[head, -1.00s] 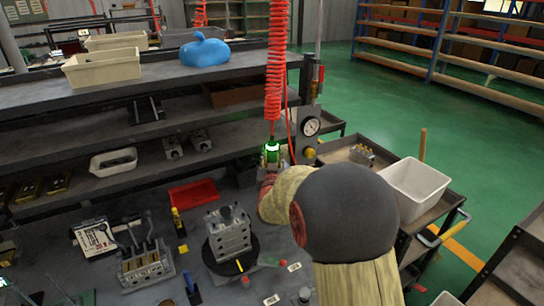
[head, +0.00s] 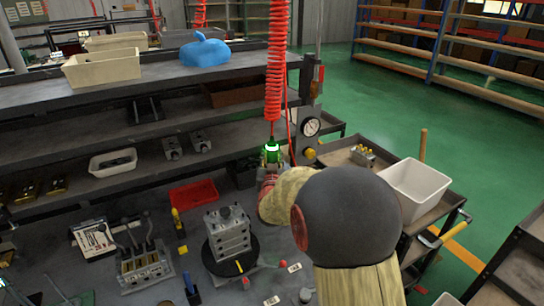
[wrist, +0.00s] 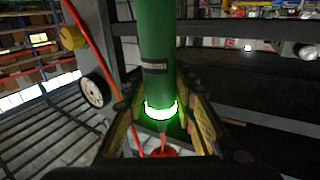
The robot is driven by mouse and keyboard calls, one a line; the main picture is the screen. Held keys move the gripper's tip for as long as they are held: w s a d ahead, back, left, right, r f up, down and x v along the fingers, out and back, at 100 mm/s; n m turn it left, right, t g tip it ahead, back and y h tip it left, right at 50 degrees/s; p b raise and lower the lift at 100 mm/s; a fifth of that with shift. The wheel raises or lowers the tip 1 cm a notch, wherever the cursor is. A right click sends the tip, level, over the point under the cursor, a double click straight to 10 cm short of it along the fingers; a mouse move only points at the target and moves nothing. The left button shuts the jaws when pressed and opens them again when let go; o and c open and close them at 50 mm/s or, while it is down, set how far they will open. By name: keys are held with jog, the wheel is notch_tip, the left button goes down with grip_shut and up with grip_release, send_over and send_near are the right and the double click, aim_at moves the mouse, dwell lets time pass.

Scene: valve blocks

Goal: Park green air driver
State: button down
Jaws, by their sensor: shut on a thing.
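The green air driver (head: 272,151) hangs upright below a red coiled hose (head: 276,75) at the right end of the workbench. In the wrist view the green driver (wrist: 157,60) stands between my fingers, with a glowing white-green ring near its lower end. My gripper (wrist: 162,118) is shut on the driver, a finger on each side. In the head view my gripper (head: 270,172) is partly hidden by my own arm. The driver's tip is hard to make out in the wrist view.
A pressure gauge (head: 311,127) on a post stands just right of the driver. A metal valve block (head: 229,232) sits on a round black turntable, with a red tray (head: 194,194) behind it. A cart with a white bin (head: 414,188) stands right.

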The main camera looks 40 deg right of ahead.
jog(key=shift+f+b, duration=2.2)
jog(key=shift+f, duration=0.05)
jog(key=shift+f+b, duration=0.4)
jog(key=shift+f, duration=1.95)
dwell(0.4)
jog(key=c, duration=1.7)
grip_release()
jog(key=o, duration=0.3)
jog(key=shift+f, duration=0.1)
